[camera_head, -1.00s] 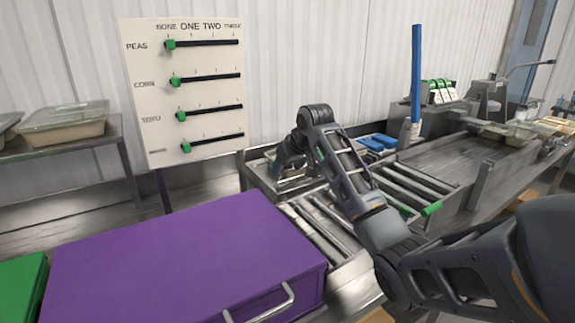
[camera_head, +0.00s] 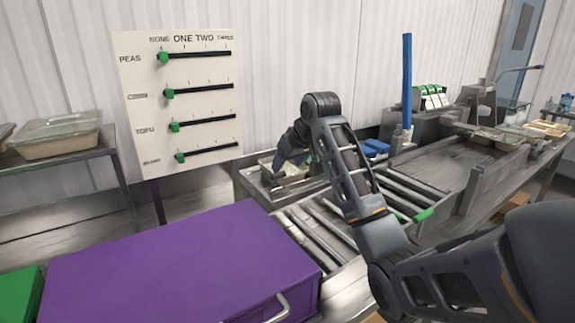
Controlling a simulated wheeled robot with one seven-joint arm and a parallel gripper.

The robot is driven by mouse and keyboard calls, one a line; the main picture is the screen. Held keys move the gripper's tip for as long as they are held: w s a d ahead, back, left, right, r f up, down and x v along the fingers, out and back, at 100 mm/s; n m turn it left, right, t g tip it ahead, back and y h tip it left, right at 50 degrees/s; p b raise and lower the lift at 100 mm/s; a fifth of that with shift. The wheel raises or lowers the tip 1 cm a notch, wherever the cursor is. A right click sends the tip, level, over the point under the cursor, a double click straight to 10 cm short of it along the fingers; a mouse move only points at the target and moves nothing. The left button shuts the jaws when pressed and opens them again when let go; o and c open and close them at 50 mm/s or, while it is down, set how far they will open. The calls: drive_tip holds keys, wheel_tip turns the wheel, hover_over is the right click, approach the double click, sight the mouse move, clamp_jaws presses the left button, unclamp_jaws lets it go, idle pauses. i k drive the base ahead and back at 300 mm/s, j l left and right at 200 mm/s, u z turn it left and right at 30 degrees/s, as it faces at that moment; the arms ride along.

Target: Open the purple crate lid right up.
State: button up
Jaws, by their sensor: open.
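The purple crate (camera_head: 170,270) is in the lower left, with its flat purple lid (camera_head: 180,255) shut on top. A metal bar handle (camera_head: 279,309) shows on the crate's near right side, cut by the bottom edge of the picture. My arm comes in from the lower right and bends over the roller conveyor. My gripper (camera_head: 287,180) is at the arm's far end, pointing down near a small tray behind the rollers. It is open, partly hidden by my own arm, and well apart from the crate and its handle.
A green crate (camera_head: 16,296) stands left of the purple one. A slider board (camera_head: 183,105) stands behind it. The roller conveyor (camera_head: 315,232) lies to the right, with a blue post (camera_head: 406,80) beyond. Lidded containers (camera_head: 60,135) sit on a left shelf. Space above the lid is clear.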

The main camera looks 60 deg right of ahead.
sight(220, 265)
drive_tip(key=k+j, duration=0.1)
drive_tip(key=k, duration=0.4)
drive_tip(key=k+j, duration=0.1)
drive_tip(key=k, duration=0.35)
